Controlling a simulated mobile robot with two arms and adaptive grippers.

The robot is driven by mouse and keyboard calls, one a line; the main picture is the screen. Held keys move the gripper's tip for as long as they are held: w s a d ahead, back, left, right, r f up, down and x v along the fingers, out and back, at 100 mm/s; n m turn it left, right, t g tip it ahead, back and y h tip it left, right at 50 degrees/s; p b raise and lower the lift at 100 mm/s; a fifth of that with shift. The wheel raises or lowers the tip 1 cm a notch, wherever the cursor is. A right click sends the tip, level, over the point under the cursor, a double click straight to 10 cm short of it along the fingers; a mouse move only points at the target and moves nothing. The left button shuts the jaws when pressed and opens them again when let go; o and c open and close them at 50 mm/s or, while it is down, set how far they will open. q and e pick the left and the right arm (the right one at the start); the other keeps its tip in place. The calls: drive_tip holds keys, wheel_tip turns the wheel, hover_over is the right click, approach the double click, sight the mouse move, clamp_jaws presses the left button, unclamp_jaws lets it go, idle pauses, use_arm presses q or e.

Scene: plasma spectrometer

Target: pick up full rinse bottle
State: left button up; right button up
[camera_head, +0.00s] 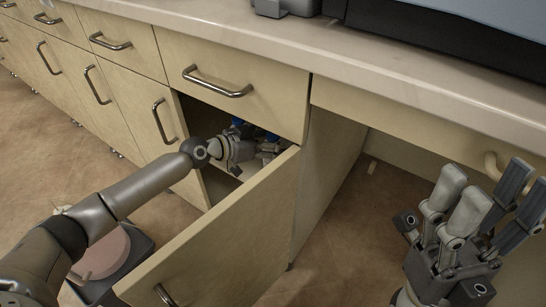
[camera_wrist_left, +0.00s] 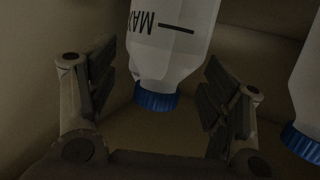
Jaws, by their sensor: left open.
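In the left wrist view a white bottle (camera_wrist_left: 165,50) with a blue cap (camera_wrist_left: 156,99) and "MAX" printed on it shows between the fingers of my left gripper (camera_wrist_left: 157,98). The fingers are open, with space on both sides of the cap. A second blue-capped bottle (camera_wrist_left: 308,90) is partly in view at the right edge. In the head view my left gripper (camera_head: 256,150) is inside the open cabinet and hides most of the bottles. A bit of blue (camera_head: 238,122) shows beyond it. My right gripper (camera_head: 487,200) is open and empty at the lower right.
The open cabinet door (camera_head: 225,240) stands out in front of the cabinet, below and right of my left arm. A closed drawer (camera_head: 235,90) is above the opening. The countertop (camera_head: 300,45) runs overhead. The knee space (camera_head: 350,190) to the right is clear.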

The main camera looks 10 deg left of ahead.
use_arm(q)
drive_tip(key=c, duration=1.6)
drive_tip(key=shift+r, duration=0.1)
